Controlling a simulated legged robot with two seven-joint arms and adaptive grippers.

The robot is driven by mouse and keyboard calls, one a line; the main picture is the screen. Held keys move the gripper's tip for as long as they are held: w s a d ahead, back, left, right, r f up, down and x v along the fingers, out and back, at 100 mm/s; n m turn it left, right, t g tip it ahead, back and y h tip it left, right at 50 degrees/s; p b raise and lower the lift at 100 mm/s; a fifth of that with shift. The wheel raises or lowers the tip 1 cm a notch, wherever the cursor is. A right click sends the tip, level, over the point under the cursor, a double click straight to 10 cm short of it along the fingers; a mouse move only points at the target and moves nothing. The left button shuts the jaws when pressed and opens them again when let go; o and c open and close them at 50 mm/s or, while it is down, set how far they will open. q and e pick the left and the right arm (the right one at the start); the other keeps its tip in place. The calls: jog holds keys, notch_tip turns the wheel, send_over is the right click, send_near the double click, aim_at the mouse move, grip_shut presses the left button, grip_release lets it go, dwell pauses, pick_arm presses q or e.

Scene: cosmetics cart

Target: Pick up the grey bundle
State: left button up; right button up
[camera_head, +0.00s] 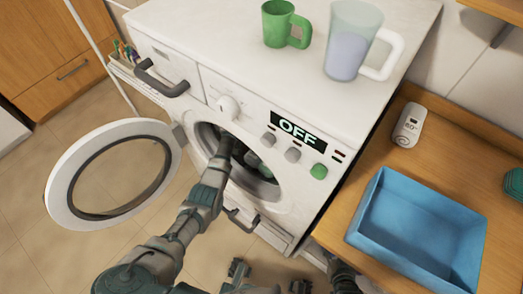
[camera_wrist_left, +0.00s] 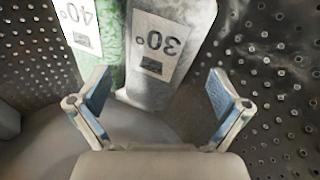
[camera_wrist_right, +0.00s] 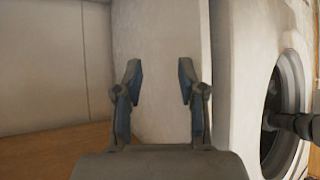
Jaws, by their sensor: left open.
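The grey bundle (camera_wrist_left: 170,45), with a white 30° label, stands in the perforated metal drum in the left wrist view. A green bundle (camera_wrist_left: 105,40) with a 40° label is directly left of it. My left gripper (camera_wrist_left: 157,92) is open and empty, its fingers spread either side of the grey bundle's near end, short of it. In the head view my left arm reaches through the washer's round opening (camera_head: 262,185), which hides the gripper and most of the contents. My right gripper (camera_wrist_right: 160,75) is open and empty, facing a plain white surface.
The washer door (camera_head: 62,200) hangs open to the left. On the washer top (camera_head: 220,30) stand a green mug (camera_head: 277,25) and a clear pitcher (camera_head: 350,45).

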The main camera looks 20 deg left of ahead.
pick_arm(q)
jog(key=shift+a+x, duration=0.2)
jog(key=shift+x, duration=0.95)
jog(key=shift+w+f, duration=0.1)
jog(key=shift+d, duration=0.35)
jog(key=shift+c, duration=1.2)
jog(key=c, duration=0.8)
jog(key=shift+c, duration=1.2)
pick_arm(e)
jog(key=shift+w+a+r+t+y, duration=0.2)
jog(key=shift+w+r+t, duration=0.25)
jog(key=shift+w, duration=0.15)
jog(key=shift+w+a+r+t+y, duration=0.1)
jog(key=shift+w+a+r+t, duration=0.1)
jog(key=shift+w+r+t, duration=0.3)
jog(key=shift+f+g, duration=0.1)
jog(key=shift+g, duration=0.15)
